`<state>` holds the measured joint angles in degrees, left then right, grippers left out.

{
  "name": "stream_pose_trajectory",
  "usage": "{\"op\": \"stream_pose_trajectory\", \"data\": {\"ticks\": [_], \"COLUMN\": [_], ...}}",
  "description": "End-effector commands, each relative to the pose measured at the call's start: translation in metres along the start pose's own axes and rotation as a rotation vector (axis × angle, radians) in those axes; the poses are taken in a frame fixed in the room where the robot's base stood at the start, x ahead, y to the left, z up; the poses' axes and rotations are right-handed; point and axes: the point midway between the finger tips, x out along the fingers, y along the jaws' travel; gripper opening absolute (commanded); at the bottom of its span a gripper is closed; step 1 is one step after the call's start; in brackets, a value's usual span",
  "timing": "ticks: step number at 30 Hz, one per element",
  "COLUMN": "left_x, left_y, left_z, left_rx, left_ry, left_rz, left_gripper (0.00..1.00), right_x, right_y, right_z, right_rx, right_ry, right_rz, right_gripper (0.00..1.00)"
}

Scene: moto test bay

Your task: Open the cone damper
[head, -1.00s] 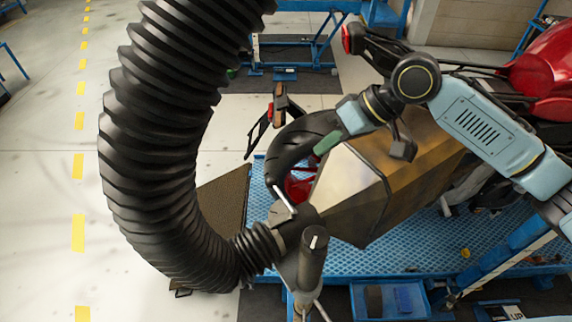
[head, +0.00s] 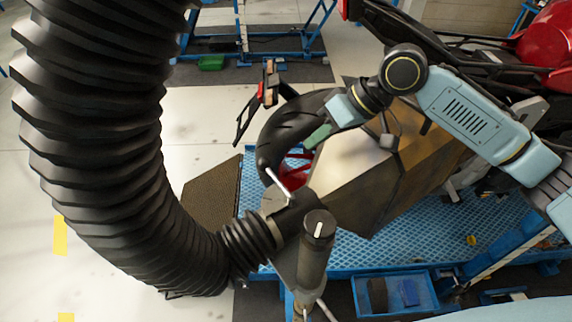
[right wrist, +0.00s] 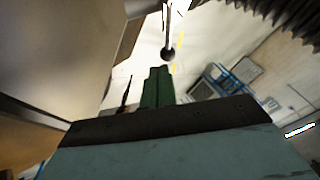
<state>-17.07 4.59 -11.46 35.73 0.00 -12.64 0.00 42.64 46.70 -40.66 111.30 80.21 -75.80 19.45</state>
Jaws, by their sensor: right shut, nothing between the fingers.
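The black hose ends in a dark fitting (head: 290,218) at lower centre in the head view. A thin pale lever (head: 280,186) sticks up from it, slanting left; I take it for the damper lever, but its open or shut position is unclear. My right gripper (head: 318,136), with green fingertips, is shut and empty above and right of the lever, apart from it. In the right wrist view the green fingers (right wrist: 157,88) are together, and a thin rod with a dark ball end (right wrist: 168,53) shows just beyond their tips. My left gripper is out of view.
The thick ribbed hose (head: 95,130) fills the left side. A dark post with a marked top (head: 318,225) stands right of the fitting. A brownish metal box (head: 350,175) and rear tyre (head: 285,125) are close to my right gripper. The blue lift (head: 400,245) lies below.

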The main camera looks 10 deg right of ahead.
Motion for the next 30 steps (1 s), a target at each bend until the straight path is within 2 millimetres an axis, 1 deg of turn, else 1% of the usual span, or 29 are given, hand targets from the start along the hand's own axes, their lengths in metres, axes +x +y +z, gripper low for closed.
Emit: {"op": "stream_pose_trajectory", "data": {"ticks": [5, 8, 18, 21, 25, 30], "left_x": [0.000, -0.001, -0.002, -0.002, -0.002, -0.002], "left_y": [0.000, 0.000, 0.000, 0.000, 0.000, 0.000], "left_z": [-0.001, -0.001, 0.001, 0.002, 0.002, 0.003], "left_rx": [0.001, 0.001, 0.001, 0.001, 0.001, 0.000], "left_ry": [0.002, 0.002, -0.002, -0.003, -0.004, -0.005], "left_rz": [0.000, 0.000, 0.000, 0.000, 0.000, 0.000], "left_gripper": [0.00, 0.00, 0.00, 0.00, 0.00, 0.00], "right_x": [0.003, 0.012, 0.072, 0.086, 0.096, 0.100], "right_y": [0.000, -0.001, -0.001, -0.001, 0.000, 0.000], "right_z": [0.000, 0.000, 0.001, 0.000, 0.000, 0.000], "right_rx": [0.000, 0.000, 0.002, 0.002, 0.001, 0.000], "right_ry": [0.000, 0.000, -0.002, 0.000, 0.000, 0.001], "right_rz": [-0.001, -0.002, -0.002, -0.001, 0.002, 0.002], "right_gripper": [0.00, 0.00, 0.00, 0.00, 0.00, 0.00]}}
